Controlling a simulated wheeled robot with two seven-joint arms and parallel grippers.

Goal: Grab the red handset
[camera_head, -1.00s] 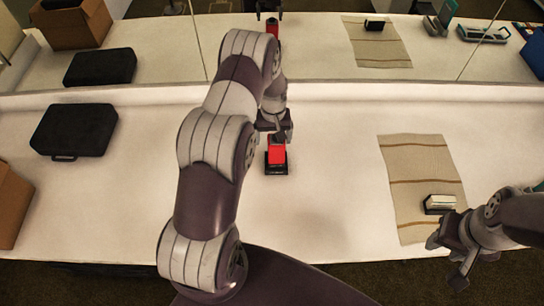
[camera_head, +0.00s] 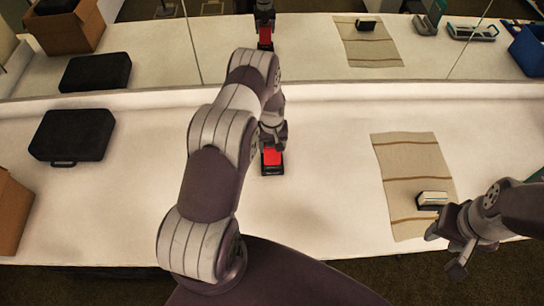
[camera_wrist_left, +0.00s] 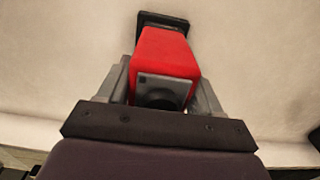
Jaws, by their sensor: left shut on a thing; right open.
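The red handset (camera_head: 272,157) is upright, a red block on a black base, near the middle of the white table. My left gripper (camera_head: 272,138) is shut on its upper part from above. In the left wrist view the red handset (camera_wrist_left: 165,52) sits between the two grey fingers, with its black base at the far end. I cannot tell whether the base touches the table. My right gripper (camera_head: 446,250) is open and empty at the right front, close to a small pale-and-dark box (camera_head: 432,199).
A striped beige cloth (camera_head: 403,165) lies under the box. A black case (camera_head: 72,135) lies at the left, and a cardboard box (camera_head: 10,215) stands at the left edge. A mirror (camera_head: 300,55) along the back reflects the scene. The table between case and handset is clear.

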